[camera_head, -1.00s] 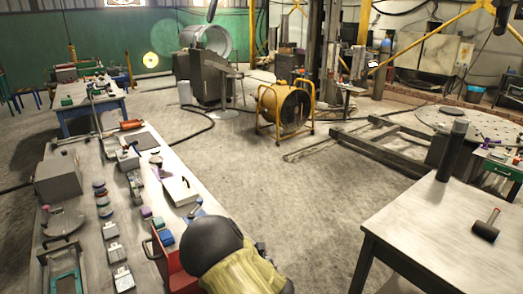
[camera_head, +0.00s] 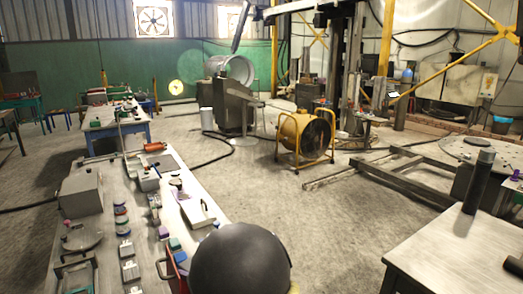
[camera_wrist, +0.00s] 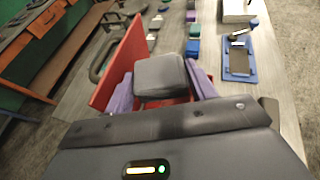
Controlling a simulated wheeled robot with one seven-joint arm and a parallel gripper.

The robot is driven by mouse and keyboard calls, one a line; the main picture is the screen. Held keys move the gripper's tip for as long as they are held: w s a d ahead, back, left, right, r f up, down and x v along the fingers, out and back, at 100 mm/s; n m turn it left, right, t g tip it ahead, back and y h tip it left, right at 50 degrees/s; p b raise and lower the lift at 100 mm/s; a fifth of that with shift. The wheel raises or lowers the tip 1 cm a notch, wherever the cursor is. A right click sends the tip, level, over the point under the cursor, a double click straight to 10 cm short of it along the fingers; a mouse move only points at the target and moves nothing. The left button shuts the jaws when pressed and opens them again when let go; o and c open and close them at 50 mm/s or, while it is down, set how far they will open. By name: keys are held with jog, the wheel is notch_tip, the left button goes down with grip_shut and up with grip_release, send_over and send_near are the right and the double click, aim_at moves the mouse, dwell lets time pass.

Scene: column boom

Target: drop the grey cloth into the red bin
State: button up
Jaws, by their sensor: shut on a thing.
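My gripper (camera_wrist: 161,84) shows in the wrist view, its two purple fingers shut on either side of the grey cloth (camera_wrist: 162,72). The cloth looks like a small grey block. The red bin (camera_wrist: 121,64) is in the wrist view, its tall red wall left of the cloth and more red showing beneath the cloth. I cannot tell whether the cloth is above the rim or inside. In the head view the bin (camera_head: 180,276) is at the bottom edge, largely hidden by my dark arm; the gripper and cloth are hidden there.
The long workbench (camera_head: 209,213) holds several small blocks and tools. A blue tray (camera_wrist: 239,66) with a grey item lies right of the bin. A second table (camera_head: 450,262) with a dark cylinder (camera_head: 474,190) stands at right. Open floor (camera_head: 300,215) lies between.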

jog(key=shift+f, duration=0.15)
jog(key=shift+f+b, duration=1.65)
jog(key=shift+f, duration=1.25)
jog(key=o, duration=1)
jog(key=shift+o, duration=0.2)
jog(key=shift+d, duration=0.1)
jog(key=b+v, duration=0.2)
jog(key=v, duration=1.5)
jog(key=shift+r, duration=0.15)
jog(key=shift+s, duration=0.1)
